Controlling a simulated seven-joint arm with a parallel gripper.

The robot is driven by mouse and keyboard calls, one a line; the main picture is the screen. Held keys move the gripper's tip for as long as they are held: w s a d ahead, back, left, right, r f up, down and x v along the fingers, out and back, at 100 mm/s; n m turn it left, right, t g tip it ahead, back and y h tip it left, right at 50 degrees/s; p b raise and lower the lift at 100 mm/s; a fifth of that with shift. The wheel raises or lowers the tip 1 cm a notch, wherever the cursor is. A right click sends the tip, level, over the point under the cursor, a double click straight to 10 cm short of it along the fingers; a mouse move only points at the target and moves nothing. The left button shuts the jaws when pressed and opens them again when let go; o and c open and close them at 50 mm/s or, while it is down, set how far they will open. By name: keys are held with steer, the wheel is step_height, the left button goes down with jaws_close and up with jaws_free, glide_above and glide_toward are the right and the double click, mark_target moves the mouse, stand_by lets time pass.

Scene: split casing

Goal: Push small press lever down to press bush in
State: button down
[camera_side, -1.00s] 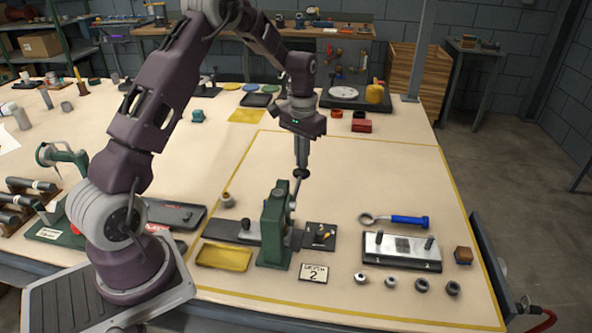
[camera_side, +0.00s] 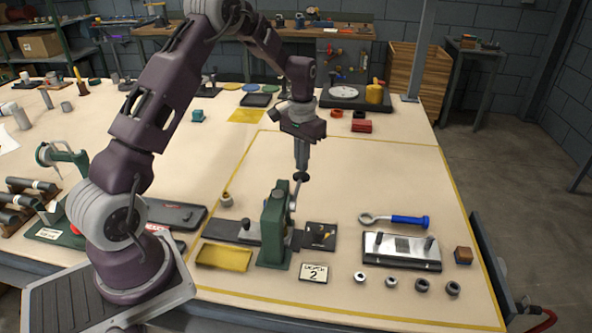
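The small green press (camera_side: 275,228) stands upright near the front of the marked work area. Its lever (camera_side: 294,197) rises at the press's right side and ends in a dark round knob (camera_side: 300,177). My gripper (camera_side: 300,172) points down with its fingertips at the knob. The fingers look close together around or against it; at this size I cannot tell whether they grip it. The bush and the press's seat are too small or hidden behind the green frame to make out.
A dark plate (camera_side: 320,237) with small brass parts lies right of the press, a yellow tray (camera_side: 224,257) left. A card marked 2 (camera_side: 313,273) lies in front. A steel fixture (camera_side: 402,250), several bushes and a blue-handled tool (camera_side: 409,221) lie right.

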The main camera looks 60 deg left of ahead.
stand_by(0.3)
step_height(320, 180, up, 11)
stand_by(0.7)
steer(key=s+d+r+m+t, duration=0.2)
steer(key=s+d+r+t, duration=0.1)
steer(key=s+d+r, duration=1.1)
steer(key=s+d+f+t, duration=0.1)
steer(key=s+d+f, duration=0.1)
steer(key=s, duration=0.5)
steer(key=s+d+f+m+t, duration=0.1)
steer(key=s+d+f, duration=0.1)
steer(key=s, duration=0.5)
steer(key=shift+s+f+t, duration=0.3)
steer(key=shift+s+f, duration=0.1)
steer(key=shift+f, duration=0.25)
